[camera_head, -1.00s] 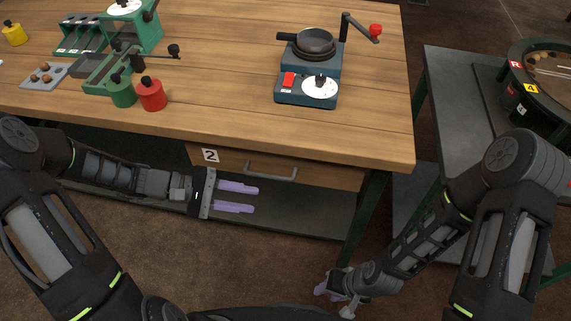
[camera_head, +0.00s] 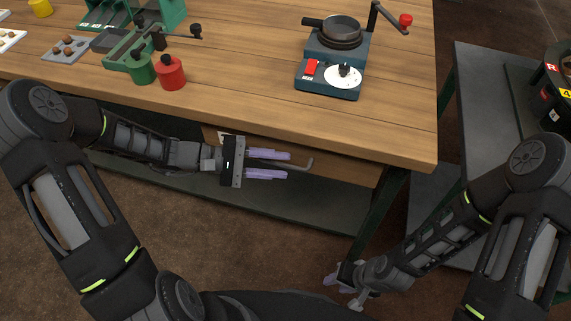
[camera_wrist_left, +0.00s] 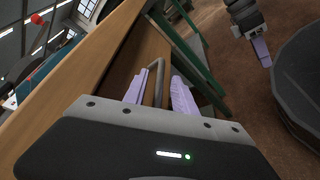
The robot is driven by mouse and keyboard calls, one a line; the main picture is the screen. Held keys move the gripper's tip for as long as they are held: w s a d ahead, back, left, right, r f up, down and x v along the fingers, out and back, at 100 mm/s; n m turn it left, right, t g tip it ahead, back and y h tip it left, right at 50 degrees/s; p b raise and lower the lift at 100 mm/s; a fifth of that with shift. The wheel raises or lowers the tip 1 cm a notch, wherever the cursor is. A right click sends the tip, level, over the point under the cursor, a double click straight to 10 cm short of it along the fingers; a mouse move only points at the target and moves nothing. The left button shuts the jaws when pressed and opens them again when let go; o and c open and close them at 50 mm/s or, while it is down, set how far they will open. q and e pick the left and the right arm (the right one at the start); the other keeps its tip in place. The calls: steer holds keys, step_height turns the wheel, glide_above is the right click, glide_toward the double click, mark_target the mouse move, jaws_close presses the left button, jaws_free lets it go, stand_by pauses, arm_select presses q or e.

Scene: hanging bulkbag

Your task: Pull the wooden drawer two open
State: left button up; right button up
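The wooden drawer (camera_head: 345,171) labelled 2 sits under the table's front edge and looks shut. Its grey bar handle (camera_head: 309,163) is partly hidden by my left gripper in the head view. My left gripper (camera_head: 288,165) is open at the drawer front, with two lilac fingers one above the other. In the left wrist view the handle (camera_wrist_left: 159,84) shows between the two spread fingers; I cannot tell whether either finger touches it. My right gripper (camera_head: 341,283) hangs low, away from the drawer; its finger gap is unclear.
The wooden table (camera_head: 250,75) carries a blue machine with a pan (camera_head: 341,30), a red canister (camera_head: 171,73) and a green canister (camera_head: 140,68). A table leg (camera_head: 378,215) stands right of the drawer. A grey side table (camera_head: 480,110) is further right. Floor in front is open.

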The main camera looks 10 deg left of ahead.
arm_select(q)
steer(key=shift+x, duration=1.15)
steer(key=shift+c, duration=0.2)
jaws_close()
stand_by(0.4)
